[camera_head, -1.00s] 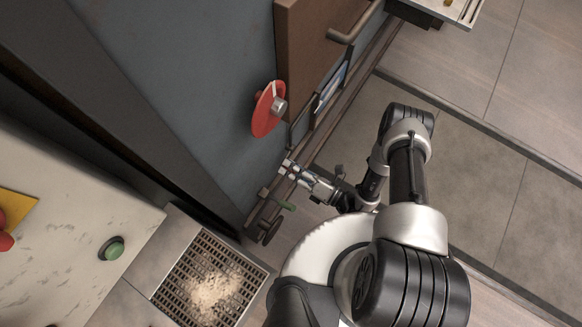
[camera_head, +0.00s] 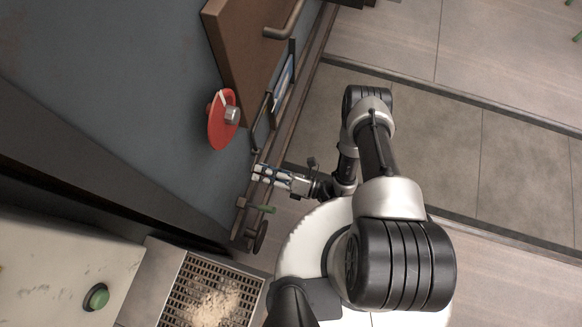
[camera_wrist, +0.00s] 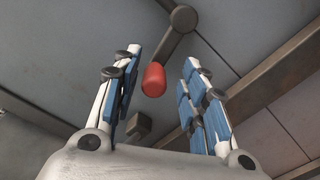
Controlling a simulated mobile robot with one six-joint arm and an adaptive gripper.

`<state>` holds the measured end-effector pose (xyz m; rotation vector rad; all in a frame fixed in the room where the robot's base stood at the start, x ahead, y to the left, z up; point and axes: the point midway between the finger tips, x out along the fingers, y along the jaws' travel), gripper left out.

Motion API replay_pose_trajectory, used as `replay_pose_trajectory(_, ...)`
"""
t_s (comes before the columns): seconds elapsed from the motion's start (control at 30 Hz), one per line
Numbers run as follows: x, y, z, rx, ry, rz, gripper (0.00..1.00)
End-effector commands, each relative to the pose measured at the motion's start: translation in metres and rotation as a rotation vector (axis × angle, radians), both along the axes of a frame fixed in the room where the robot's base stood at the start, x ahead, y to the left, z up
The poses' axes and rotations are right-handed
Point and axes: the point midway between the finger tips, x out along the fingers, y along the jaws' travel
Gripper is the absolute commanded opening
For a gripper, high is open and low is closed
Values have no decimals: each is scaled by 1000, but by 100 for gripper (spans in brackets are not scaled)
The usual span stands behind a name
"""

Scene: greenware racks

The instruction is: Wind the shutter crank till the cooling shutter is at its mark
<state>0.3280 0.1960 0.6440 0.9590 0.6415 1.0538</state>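A dark crank arm (camera_wrist: 174,38) with a red knob (camera_wrist: 154,80) at its end shows in the wrist view. The knob lies in the gap between my fingers, with clear space on both sides. How far beyond the fingertips it is, I cannot tell. My gripper (camera_head: 256,173) is open and empty, beside the blue-grey wall in the head view; its blue-padded fingers (camera_wrist: 160,85) stand apart in the wrist view. The red knob cannot be made out in the head view. I cannot identify the shutter or its mark with certainty.
A red disc (camera_head: 217,132) with a silver hub is on the wall (camera_head: 120,75). A brown panel (camera_head: 238,45) with a bar handle stands above. A green lever (camera_head: 262,209) is just below my gripper. A pale counter (camera_head: 50,270) and floor grate (camera_head: 185,290) are lower left. Floor at right is clear.

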Motion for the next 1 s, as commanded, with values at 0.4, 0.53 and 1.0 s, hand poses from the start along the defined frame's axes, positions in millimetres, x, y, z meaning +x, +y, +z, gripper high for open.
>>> replay_pose_trajectory(0.4, -23, -61, 0, 1, -1, -8, 40)
replay_pose_trajectory(0.53, -31, -78, 0, 0, -2, -8, 40)
replay_pose_trajectory(1.0, -43, -103, 1, 1, -3, 1, 40)
